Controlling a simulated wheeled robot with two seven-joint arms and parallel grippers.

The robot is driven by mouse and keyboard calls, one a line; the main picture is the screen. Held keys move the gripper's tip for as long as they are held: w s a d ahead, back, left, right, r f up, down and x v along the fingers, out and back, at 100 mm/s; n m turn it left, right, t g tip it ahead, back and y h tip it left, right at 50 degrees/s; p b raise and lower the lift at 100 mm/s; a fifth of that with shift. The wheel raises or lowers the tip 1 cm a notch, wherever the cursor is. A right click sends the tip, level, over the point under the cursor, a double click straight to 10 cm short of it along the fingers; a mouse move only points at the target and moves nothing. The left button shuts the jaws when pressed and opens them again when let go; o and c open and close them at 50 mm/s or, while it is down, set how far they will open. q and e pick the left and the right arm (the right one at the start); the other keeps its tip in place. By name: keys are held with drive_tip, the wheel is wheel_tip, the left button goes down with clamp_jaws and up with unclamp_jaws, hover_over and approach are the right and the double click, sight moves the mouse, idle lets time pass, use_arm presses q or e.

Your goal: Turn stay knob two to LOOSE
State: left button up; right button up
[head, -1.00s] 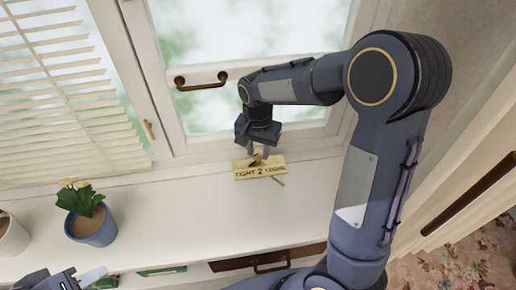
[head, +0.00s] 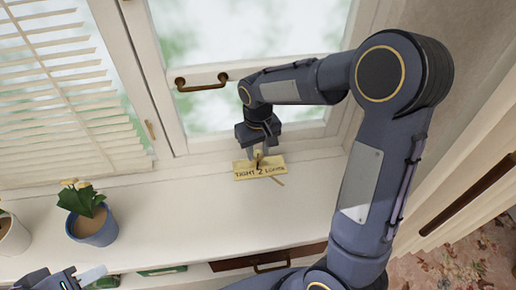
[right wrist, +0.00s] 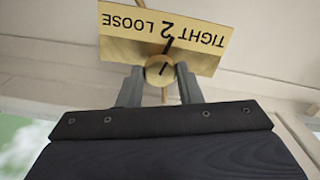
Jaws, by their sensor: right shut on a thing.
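The brass plate (head: 246,170) marked TIGHT 2 LOOSE lies on the sill below the window. In the right wrist view the plate (right wrist: 205,62) is upside down, with LOOSE at left and TIGHT at right. Stay knob two (right wrist: 159,70) is a round brass knob at the plate's edge. Its dark pointer line points up and slightly right there, by the 2. My right gripper (head: 264,154) is shut on the knob, one finger on each side. My left gripper (head: 82,279) is at the bottom left, partly cut off; its jaws are unclear.
The window handle (head: 201,83) is above and left of the plate. A potted yellow flower (head: 92,224) stands on the sill at left, with another pot (head: 12,236) beside it. A drawer with a handle (head: 270,264) is below the sill. The sill around the plate is clear.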

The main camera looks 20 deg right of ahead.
drive_tip(key=n, duration=0.3)
drive_tip(key=shift+n, duration=0.4)
drive_tip(key=n, duration=0.3)
drive_tip(key=shift+n+p, duration=0.3)
drive_tip(key=shift+p, duration=0.1)
drive_tip(key=n, duration=0.3)
drive_tip(key=shift+n+p, duration=0.65)
drive_tip(key=shift+n, duration=1.55)
drive_tip(key=o, duration=1)
drive_tip(key=shift+r, duration=0.1)
